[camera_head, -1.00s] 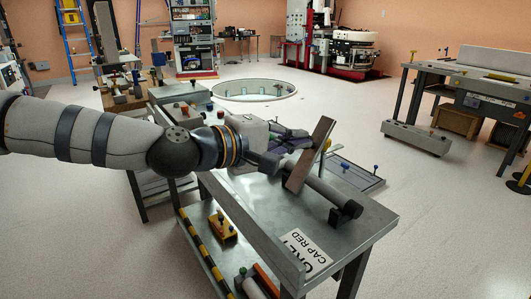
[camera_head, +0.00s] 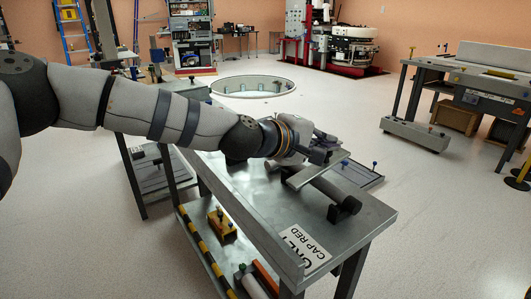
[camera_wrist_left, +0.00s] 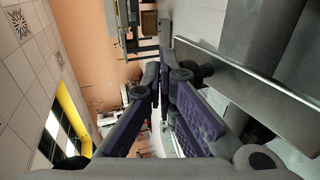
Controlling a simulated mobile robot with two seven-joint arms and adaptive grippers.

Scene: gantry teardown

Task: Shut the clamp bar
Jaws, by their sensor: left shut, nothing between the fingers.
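The clamp bar (camera_head: 316,171) is a flat metal plate over the dark cylinder (camera_head: 331,189) on the metal bench. It lies close to level, slightly tilted. In the left wrist view the bar (camera_wrist_left: 245,86) runs as a long plate right of the fingers. My left gripper (camera_head: 326,156) is shut and empty, just behind the bar in the head view. I cannot tell whether it touches the bar. Its purple-padded fingers (camera_wrist_left: 164,78) show in the left wrist view. My arm hides part of the bench's back end. My right gripper is not in view.
The bench top (camera_head: 250,205) is bare at the front left. A yellow block (camera_head: 222,226) sits on the lower shelf. Open floor lies to the right, before another workbench (camera_head: 470,85).

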